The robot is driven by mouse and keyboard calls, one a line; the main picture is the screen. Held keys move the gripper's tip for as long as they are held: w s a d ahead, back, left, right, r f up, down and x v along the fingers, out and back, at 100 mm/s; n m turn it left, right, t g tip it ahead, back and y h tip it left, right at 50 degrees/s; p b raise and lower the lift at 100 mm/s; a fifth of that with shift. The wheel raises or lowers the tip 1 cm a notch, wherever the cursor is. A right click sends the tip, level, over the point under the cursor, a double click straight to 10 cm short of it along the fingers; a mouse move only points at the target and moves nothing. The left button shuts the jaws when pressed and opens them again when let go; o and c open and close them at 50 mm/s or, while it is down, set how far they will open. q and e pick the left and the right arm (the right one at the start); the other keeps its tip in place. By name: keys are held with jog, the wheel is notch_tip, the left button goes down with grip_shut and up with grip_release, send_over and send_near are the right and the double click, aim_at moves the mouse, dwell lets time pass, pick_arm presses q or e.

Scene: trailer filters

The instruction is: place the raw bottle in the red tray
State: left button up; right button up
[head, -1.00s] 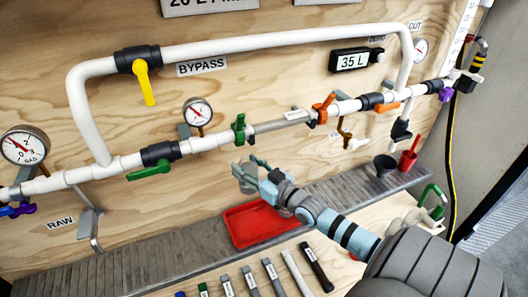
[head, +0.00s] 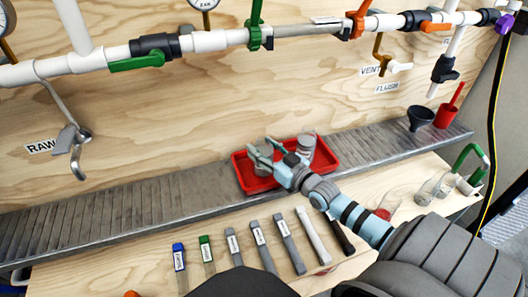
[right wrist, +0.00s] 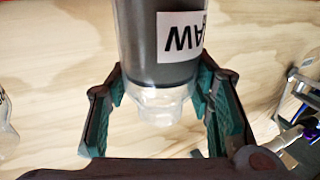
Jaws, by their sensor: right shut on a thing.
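My right gripper (head: 262,152) is over the left part of the red tray (head: 334,156) in the head view. The right wrist view shows it shut on the raw bottle (right wrist: 172,60), which has grey contents, a clear end and a white label that reads RAW upside down. Fingers stand on both sides of the clear end. In the head view the fingers mostly hide what they hold. A grey, round-topped container (head: 306,144) shows in the tray's right part, behind my wrist. Whether the held bottle touches the tray cannot be told. My left gripper is not in view.
The tray sits on a grey ribbed shelf (head: 150,207) below the pipes. A dark funnel (head: 421,117) and a red cup (head: 447,116) stand at its right end. Several labelled sticks (head: 286,242) lie on the front bench. Clear jars (head: 430,187) stand at right.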

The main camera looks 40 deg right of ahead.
jog(key=o, duration=0.9)
jog(key=shift+f, duration=0.1)
jog(key=o, duration=0.5)
